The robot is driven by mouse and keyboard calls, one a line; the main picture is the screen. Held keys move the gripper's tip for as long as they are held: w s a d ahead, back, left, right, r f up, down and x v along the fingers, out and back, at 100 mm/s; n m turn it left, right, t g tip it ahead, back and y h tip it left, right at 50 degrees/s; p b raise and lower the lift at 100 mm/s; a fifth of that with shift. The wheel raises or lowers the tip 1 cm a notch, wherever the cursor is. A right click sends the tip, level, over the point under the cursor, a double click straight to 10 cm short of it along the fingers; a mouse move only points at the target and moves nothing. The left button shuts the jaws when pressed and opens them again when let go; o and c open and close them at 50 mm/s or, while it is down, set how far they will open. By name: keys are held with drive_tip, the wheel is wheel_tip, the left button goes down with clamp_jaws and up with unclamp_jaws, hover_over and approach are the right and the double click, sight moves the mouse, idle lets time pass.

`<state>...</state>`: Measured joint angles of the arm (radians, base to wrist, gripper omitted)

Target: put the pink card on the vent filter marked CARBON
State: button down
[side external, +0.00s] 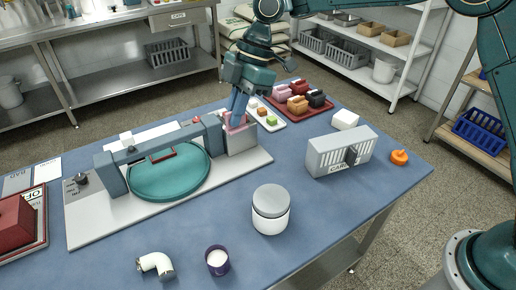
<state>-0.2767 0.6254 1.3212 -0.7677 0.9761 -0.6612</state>
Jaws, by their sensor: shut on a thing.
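My gripper (236,116) points down at the grey open-topped box (241,140) at the right end of the mill's base plate. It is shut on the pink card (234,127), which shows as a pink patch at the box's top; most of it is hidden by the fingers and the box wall. I cannot tell whether the card is clear of the box. The vent filter (318,161) is a pale grey slatted box at the right of the table. Its label begins "CAR", the rest too small to read, and a dark upright part stands at its front. My gripper is left of it, apart.
The mill's teal disc (170,180) lies under a grey-blue bar (150,150). A white jar (270,212), purple cup (217,260), white elbow pipe (155,265) and orange knob (399,157) stand around. Trays of coloured blocks (298,100) lie behind. The front right tabletop is clear.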

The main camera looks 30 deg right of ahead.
drive_tip(key=s+d+r, duration=0.2)
drive_tip(key=d, duration=0.8)
drive_tip(key=s+d+r, duration=0.1)
drive_tip(key=d+r, duration=0.2)
drive_tip(key=d, duration=0.7)
drive_tip(key=s+d+r, duration=0.2)
drive_tip(key=d+r, duration=0.1)
drive_tip(key=d, duration=0.7)
drive_tip(key=shift+s+d+m, duration=0.3)
drive_tip(key=shift+s, duration=0.05)
drive_tip(key=shift+f, duration=0.25)
approach(341, 141)
drive_tip(key=shift+s+a, duration=0.2)
drive_tip(key=shift+a, duration=0.75)
drive_tip(key=shift+f, duration=0.15)
drive_tip(key=shift+f, duration=2)
drive_tip(key=shift+f, duration=0.1)
